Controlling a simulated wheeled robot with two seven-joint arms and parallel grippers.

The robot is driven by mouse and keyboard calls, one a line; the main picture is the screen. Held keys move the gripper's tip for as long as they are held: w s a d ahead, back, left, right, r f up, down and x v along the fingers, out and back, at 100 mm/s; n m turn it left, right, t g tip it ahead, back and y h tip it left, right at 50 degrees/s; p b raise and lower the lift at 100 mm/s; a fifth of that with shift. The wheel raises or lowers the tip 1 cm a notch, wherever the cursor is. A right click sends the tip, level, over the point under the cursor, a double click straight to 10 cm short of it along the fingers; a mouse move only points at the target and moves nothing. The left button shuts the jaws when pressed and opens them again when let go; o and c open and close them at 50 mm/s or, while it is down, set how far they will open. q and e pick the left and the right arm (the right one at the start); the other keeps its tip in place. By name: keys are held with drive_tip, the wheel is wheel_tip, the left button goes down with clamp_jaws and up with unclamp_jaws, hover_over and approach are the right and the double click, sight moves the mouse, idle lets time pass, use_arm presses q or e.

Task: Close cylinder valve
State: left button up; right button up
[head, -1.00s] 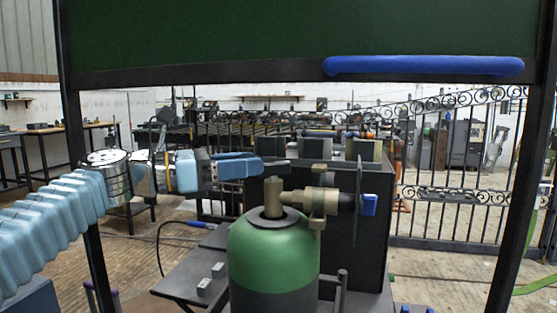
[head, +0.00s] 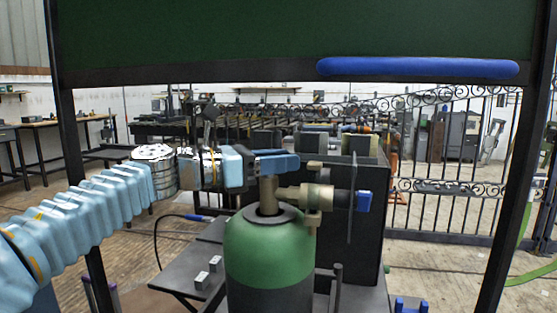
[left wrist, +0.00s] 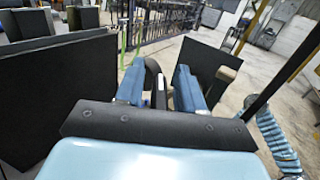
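The green gas cylinder (head: 268,252) stands upright in the middle of the head view, with a brass valve (head: 290,198) on top. A blue knob (head: 364,201) sits at the valve's right end, beyond a thin dark plate (head: 352,210). My left gripper (head: 297,161) reaches in from the left, its blue fingers level and just above the valve stem. My right gripper does not show.
A black box (head: 368,250) stands right behind the cylinder. A dark frame holds a green panel (head: 200,35) overhead, with a blue bar (head: 415,68) on its lower edge. A dark table (head: 185,270) holds small metal blocks. A scrolled iron gate (head: 450,165) stands behind.

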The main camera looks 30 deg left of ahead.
use_arm(q)
clamp_jaws()
drive_tip(key=shift+m+g+h, duration=0.4)
drive_tip(key=shift+h, duration=0.1)
drive_tip(key=shift+s+d+m+g+h, duration=0.1)
drive_tip(key=shift+m+g+h, duration=0.85)
drive_tip(key=shift+g, duration=0.25)
drive_tip(key=m+g+h, duration=0.2)
drive_tip(key=g, duration=0.1)
drive_tip(key=shift+s+d+m+g+p, duration=0.1)
drive_tip(key=shift+s+m+g+p, duration=0.05)
drive_tip(key=shift+m+g+p, duration=0.2)
drive_tip(key=m+g, duration=0.1)
drive_tip(key=g, duration=0.1)
drive_tip(key=m+g+h, duration=0.1)
drive_tip(key=g, duration=0.1)
drive_tip(key=shift+s+m, duration=0.25)
drive_tip(key=shift+m, duration=0.05)
drive_tip(key=shift+s+m+g+p, duration=0.2)
drive_tip(key=shift+m+g, duration=0.55)
drive_tip(key=shift+g, duration=0.35)
drive_tip(key=shift+s+m+g+p, duration=0.1)
drive_tip(key=shift+m+g+p, duration=0.1)
drive_tip(key=shift+m+g, duration=0.75)
drive_tip(key=shift+s+m+g+p, duration=0.15)
drive_tip(key=shift+m+g, duration=0.35)
drive_tip(key=shift+g, duration=0.8)
